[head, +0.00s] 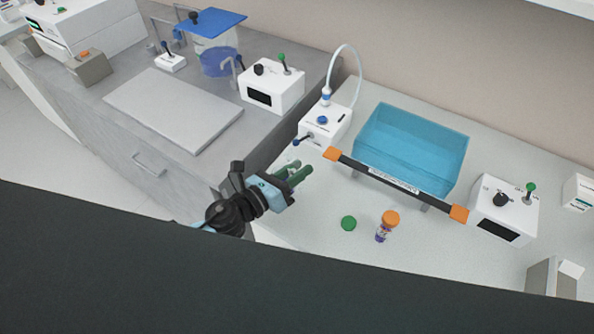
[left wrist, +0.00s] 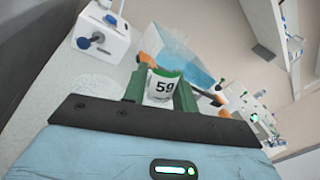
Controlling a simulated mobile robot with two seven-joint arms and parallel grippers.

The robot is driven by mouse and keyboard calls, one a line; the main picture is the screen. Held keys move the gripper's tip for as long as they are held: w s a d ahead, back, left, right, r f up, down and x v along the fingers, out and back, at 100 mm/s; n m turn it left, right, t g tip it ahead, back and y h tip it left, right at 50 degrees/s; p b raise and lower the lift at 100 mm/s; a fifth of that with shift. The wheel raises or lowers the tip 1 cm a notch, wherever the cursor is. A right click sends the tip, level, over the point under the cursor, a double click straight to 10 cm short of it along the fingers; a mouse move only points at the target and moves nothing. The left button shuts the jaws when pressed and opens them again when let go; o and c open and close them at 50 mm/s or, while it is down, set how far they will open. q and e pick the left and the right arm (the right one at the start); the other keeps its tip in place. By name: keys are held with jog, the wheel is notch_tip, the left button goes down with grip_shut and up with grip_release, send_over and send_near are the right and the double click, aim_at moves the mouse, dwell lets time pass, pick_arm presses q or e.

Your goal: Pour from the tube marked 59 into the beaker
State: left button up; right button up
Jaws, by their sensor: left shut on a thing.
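My left gripper (head: 303,172) is shut on the tube marked 59 (left wrist: 162,87), above the front part of the right-hand bench. In the left wrist view the tube's white label faces the camera between the green fingers (left wrist: 160,92), with a green band at its upper edge. In the head view the fingers mostly hide the tube. A faint clear round shape, perhaps the beaker (left wrist: 97,84), lies left of the fingers in the left wrist view; its outline is hard to make out. A green cap (head: 348,223) lies loose on the bench. My right gripper is not in view.
A blue water bath (head: 410,150) stands behind a black bar with orange ends (head: 395,184). A white device with a hose (head: 325,124) stands behind the gripper. A white control box (head: 503,208) is at right.

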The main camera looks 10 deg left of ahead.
aim_at(305, 187)
pick_arm(q)
jog(key=m, duration=0.1)
jog(key=s+d+m, duration=0.1)
jog(key=m, duration=0.1)
jog(key=d+m, duration=0.1)
jog(key=m, duration=0.1)
jog(key=shift+s+d, duration=0.25)
jog(key=shift+s, duration=0.15)
